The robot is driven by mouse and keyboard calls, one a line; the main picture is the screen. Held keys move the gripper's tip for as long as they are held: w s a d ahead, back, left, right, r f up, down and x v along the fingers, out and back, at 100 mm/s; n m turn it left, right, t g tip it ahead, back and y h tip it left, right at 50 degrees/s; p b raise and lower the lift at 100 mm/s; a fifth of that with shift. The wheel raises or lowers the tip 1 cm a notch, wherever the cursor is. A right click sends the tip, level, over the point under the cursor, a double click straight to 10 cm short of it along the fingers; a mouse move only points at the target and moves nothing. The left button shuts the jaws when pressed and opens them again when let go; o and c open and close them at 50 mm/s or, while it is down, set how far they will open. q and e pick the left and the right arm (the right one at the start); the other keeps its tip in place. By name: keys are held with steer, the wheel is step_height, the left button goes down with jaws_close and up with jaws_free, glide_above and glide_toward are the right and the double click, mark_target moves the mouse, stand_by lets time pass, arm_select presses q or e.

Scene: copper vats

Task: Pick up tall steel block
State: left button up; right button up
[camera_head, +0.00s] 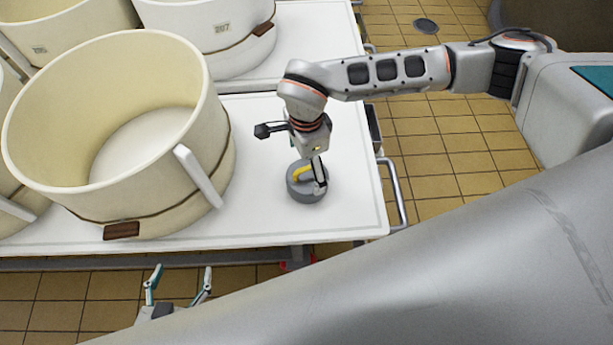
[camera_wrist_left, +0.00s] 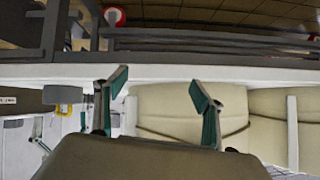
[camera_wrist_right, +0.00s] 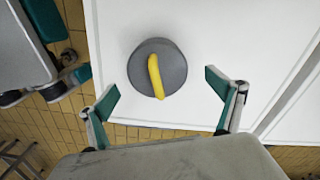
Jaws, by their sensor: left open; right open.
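A squat round grey stone with a yellow handle (camera_head: 299,187) stands on the white table. It also shows in the right wrist view (camera_wrist_right: 157,70). I cannot make out a tall steel block in any view. My right gripper (camera_wrist_right: 160,92) is open and empty, pointing down over the stone; one finger partly covers the stone in the head view. My left gripper (camera_head: 182,271) is open and empty, low in front of the table edge. In the left wrist view its fingers (camera_wrist_left: 159,86) spread before the white edge and cream vats.
A large cream vat (camera_head: 185,105) stands left of the stone, with more vats behind and beside it. The white tabletop (camera_head: 345,215) is clear right of the stone. A metal rail (camera_head: 395,190) runs along the table's right end. The floor is tiled.

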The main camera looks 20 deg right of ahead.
mark_target(307, 175)
steer(key=f, duration=0.2)
steer(key=f+b, duration=0.1)
steer(key=f, duration=0.3)
steer(key=shift+s+f+b, duration=0.1)
steer(key=shift+s+b, duration=0.15)
steer(key=shift+b, duration=0.1)
steer(key=shift+c, duration=0.4)
steer(key=c, duration=1.8)
steer(key=shift+w+r, duration=0.1)
steer(key=shift+r, duration=0.1)
steer(key=c, duration=0.3)
steer(key=shift+r, duration=0.1)
